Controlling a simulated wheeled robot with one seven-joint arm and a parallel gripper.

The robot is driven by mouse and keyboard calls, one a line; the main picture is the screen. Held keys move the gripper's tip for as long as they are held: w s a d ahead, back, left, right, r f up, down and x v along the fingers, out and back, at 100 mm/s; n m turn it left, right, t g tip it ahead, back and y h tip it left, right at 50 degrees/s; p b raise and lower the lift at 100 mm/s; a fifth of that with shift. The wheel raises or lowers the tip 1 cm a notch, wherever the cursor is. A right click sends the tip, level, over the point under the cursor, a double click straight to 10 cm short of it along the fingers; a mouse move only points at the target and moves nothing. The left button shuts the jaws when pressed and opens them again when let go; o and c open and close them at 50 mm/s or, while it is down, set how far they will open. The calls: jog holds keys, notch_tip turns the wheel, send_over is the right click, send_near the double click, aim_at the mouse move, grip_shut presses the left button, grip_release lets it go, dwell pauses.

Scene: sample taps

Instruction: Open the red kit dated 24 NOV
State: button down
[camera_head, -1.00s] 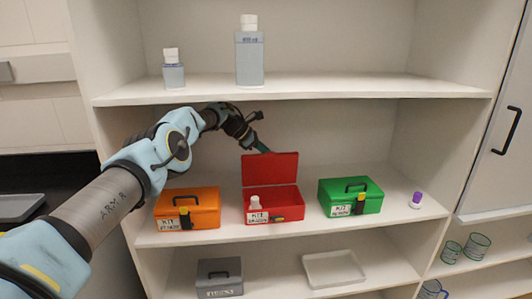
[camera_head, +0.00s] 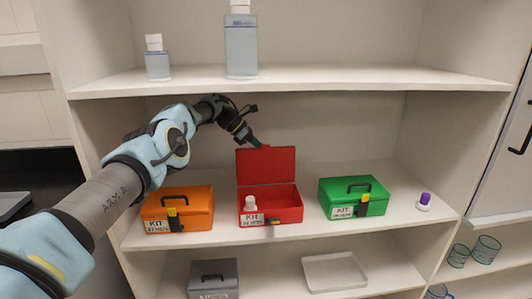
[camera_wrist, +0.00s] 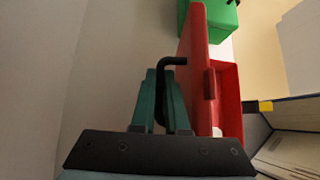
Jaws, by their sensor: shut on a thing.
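The red kit (camera_head: 287,211) stands in the middle of the middle shelf, between an orange and a green kit. Its lid (camera_head: 266,166) is raised about upright at the back, and the box is open. A small white bottle (camera_head: 250,203) shows inside at the front left. The white front label (camera_head: 252,220) reads KIT; its date is too blurred to read. My gripper (camera_head: 257,144) is behind the lid's top edge. In the wrist view, my gripper's teal fingers (camera_wrist: 164,90) are shut on the black lid handle (camera_wrist: 172,62), beside the red lid (camera_wrist: 193,70).
The orange kit (camera_head: 190,206) and green kit (camera_head: 367,193) are closed on either side. A purple-capped vial (camera_head: 424,200) stands at the right. Two bottles stand on the shelf above. A grey box (camera_head: 214,277) and white tray (camera_head: 335,272) lie below.

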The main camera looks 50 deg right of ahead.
jog(key=shift+s+a+f, duration=0.1)
jog(key=shift+s+f, duration=0.05)
jog(key=shift+f, duration=0.15)
jog(key=c, duration=1.2)
grip_release()
jog(key=shift+r, duration=0.25)
jog(key=shift+w+r, duration=0.15)
jog(key=shift+w, duration=0.15)
jog(key=w+a+r, duration=0.3)
jog(key=w+a, duration=0.7)
jog(key=shift+w+a+p, duration=0.3)
jog(key=shift+w, duration=0.1)
